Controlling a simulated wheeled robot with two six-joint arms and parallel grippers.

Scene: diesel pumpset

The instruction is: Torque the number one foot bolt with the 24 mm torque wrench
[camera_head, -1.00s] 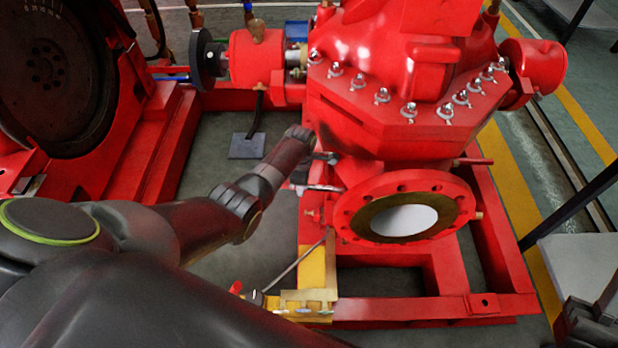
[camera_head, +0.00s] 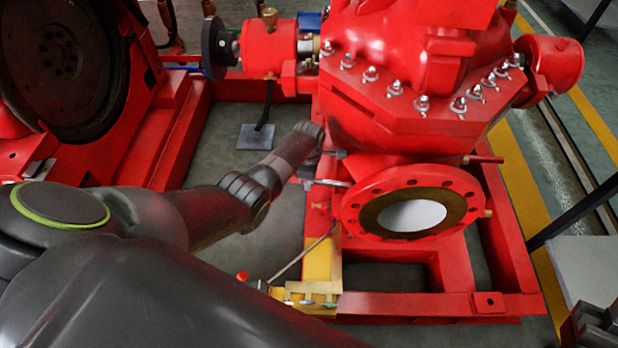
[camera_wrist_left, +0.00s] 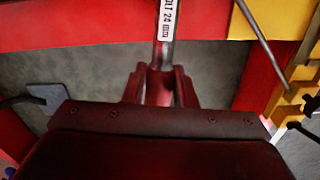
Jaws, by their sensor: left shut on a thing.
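The torque wrench shows in the left wrist view as a metal shaft with a white "24 mm" label (camera_wrist_left: 167,22). My left gripper (camera_wrist_left: 160,88) is shut on it. In the head view my left gripper (camera_head: 330,165) is beside the red pump (camera_head: 400,120), just left of its round flange (camera_head: 465,195). A short bright length of the wrench (camera_head: 333,183) shows there, pointing toward the flange. The wrench's working end and the number one foot bolt cannot be made out. Dark parts of my right arm (camera_head: 592,328) show at the lower right edge; its jaws are unclear.
The red base frame (camera_head: 430,307) runs under the pump. A yellow and brass-coloured block (camera_head: 318,287) with a thin rod (camera_head: 303,258) sits at its front left corner. A red engine (camera_head: 165,130) stands left. Grey floor shows between.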

